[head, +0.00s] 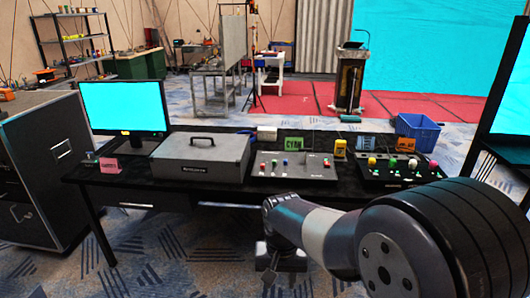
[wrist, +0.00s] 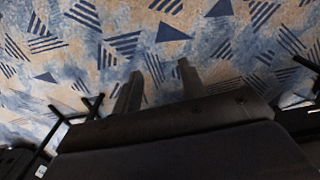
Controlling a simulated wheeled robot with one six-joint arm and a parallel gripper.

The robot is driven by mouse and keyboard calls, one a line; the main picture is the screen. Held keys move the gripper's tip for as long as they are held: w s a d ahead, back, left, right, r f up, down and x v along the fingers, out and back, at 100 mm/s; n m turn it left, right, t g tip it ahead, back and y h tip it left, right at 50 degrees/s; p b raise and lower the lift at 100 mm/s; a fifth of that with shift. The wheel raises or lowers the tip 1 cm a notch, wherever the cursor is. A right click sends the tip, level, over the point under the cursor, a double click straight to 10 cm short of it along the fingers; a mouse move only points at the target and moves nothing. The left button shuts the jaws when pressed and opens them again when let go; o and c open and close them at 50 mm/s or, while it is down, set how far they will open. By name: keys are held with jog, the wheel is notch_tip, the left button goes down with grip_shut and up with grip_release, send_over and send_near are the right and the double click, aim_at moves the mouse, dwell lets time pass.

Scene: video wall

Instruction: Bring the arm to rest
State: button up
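My arm reaches in from the lower right of the head view, low in front of the black table (head: 220,190). My gripper (head: 270,278) hangs at the arm's end below the table's front edge, partly cut off by the frame's bottom. In the wrist view my gripper's two fingers (wrist: 159,85) stand apart with patterned carpet (wrist: 95,45) showing between them. Nothing is held. The gripper's body fills the lower part of that view.
The table carries a cyan monitor (head: 123,106), a grey case (head: 202,157), a control panel (head: 293,167) with a green card (head: 294,144), and a button box (head: 393,172). A blue bin (head: 417,132) stands behind. A black cabinet (head: 45,165) is left. Carpet before the table is clear.

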jog(key=s+d+f+m+y+b, duration=0.2)
jog(key=s+f+b, duration=0.2)
jog(key=s, duration=0.5)
jog(key=shift+s+f+y+b, duration=0.2)
jog(key=shift+y+b, duration=0.15)
jog(key=shift+y, duration=0.05)
